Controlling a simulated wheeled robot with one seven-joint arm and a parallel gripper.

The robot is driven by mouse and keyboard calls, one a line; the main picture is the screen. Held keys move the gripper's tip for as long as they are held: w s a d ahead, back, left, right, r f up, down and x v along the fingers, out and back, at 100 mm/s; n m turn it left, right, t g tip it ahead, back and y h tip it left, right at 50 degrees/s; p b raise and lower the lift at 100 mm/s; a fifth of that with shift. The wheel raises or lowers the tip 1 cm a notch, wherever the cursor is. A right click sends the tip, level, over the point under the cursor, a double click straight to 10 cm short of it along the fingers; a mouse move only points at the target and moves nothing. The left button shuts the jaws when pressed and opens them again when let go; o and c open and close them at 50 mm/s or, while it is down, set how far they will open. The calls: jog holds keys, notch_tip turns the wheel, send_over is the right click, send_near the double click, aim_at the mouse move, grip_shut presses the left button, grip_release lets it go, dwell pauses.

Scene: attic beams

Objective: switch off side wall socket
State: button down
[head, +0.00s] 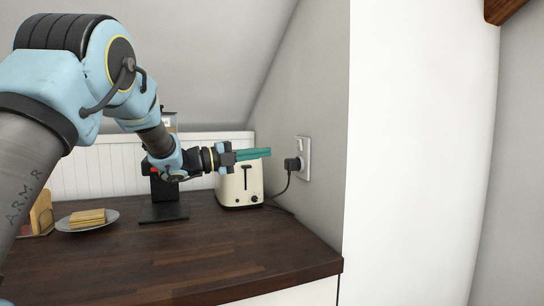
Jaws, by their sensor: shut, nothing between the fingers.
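The side wall socket (307,158) is a white plate on the grey side wall, above the right end of the counter. A black plug (293,164) sits in it, with a cable running down toward the toaster. A small light switch shape shows on the upper part of the plate; its position is too small to tell. My gripper (268,153) is shut and empty, its teal fingers pointing right toward the socket. In the picture the fingertips are a little left of the plate, apart from it. The gripper hides part of the toaster's top.
A cream toaster (232,189) stands below my gripper. A black coffee machine (165,200) stands to its left, partly behind my arm. A plate (75,226) with toast-like slices is at the left. The dark wooden counter (210,260) is clear in front.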

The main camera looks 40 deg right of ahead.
jog(key=shift+b+v, duration=0.6)
jog(key=shift+v, duration=2.2)
